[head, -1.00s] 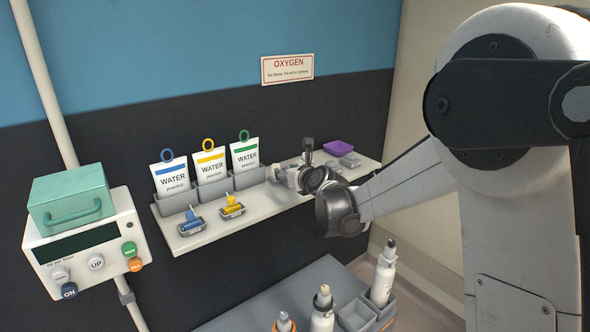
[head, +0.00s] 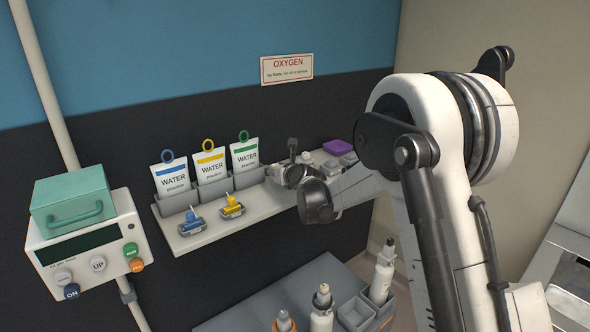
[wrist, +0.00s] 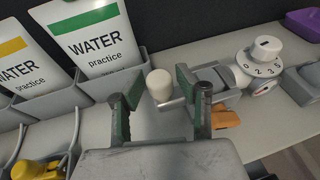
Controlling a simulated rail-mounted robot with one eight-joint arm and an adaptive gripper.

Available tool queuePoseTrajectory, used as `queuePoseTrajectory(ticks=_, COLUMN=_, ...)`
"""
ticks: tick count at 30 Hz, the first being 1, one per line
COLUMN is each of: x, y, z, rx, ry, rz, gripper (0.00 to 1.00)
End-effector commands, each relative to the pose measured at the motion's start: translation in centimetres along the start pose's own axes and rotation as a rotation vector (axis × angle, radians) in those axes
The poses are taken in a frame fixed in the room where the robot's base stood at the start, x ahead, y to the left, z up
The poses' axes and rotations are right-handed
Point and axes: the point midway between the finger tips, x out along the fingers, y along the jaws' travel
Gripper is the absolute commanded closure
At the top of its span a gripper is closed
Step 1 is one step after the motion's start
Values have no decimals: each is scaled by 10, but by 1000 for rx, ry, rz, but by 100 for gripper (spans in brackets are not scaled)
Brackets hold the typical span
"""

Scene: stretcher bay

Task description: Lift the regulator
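The regulator, with a white numbered dial (wrist: 262,58), a grey body and a cream round knob (wrist: 160,85) on a metal stem, lies on the shelf in the wrist view. My gripper (wrist: 160,98) is open, its two green-padded fingers apart. The cream knob and stem show between the fingers; the right finger overlaps the grey body. I cannot tell whether either finger touches it. In the head view my gripper (head: 296,160) is at the shelf right of the water pouches, and my wrist hides most of the regulator.
Several water pouches (head: 211,164) stand in grey holders left of my gripper. Blue (head: 189,220) and yellow (head: 232,207) clips lie in front. A purple item (head: 338,147) is to the right. Bottles (head: 383,272) stand in a grey rack below. An orange piece (wrist: 226,117) is near the right finger.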

Motion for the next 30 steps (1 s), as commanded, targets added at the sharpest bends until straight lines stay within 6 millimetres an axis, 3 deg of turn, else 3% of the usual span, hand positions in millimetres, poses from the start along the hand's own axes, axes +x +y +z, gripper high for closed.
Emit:
queuePoseTrajectory(ticks=8, x=3, y=0, z=0, rx=0, ry=0, rz=0, gripper=67)
queuePoseTrajectory(ticks=16, x=2, y=0, z=0, rx=0, ry=0, rz=0, gripper=100)
queuePoseTrajectory(ticks=30, x=2, y=0, z=0, rx=0, ry=-1, rz=0, gripper=100)
